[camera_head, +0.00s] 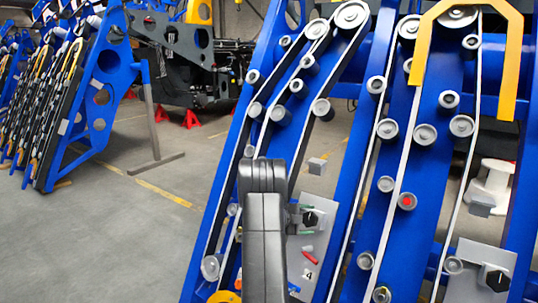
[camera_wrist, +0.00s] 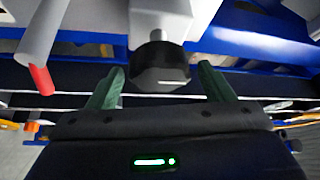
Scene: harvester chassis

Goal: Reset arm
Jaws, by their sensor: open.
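My gripper (camera_wrist: 161,68) is open in the wrist view, with two green fingers spread apart. A black faceted knob (camera_wrist: 160,66) on a short grey shaft stands between the fingers, with a visible gap on each side. A black knob (camera_head: 313,219) on a grey plate (camera_head: 306,245) marked 4 is just right of my arm there.
Blue harvester frames with white belts and grey rollers (camera_head: 425,134) fill the right side. An orange bracket (camera_head: 507,80) is at upper right. A red-tipped grey cylinder (camera_wrist: 40,60) lies left of the fingers. Grey floor (camera_head: 110,220) is open at left.

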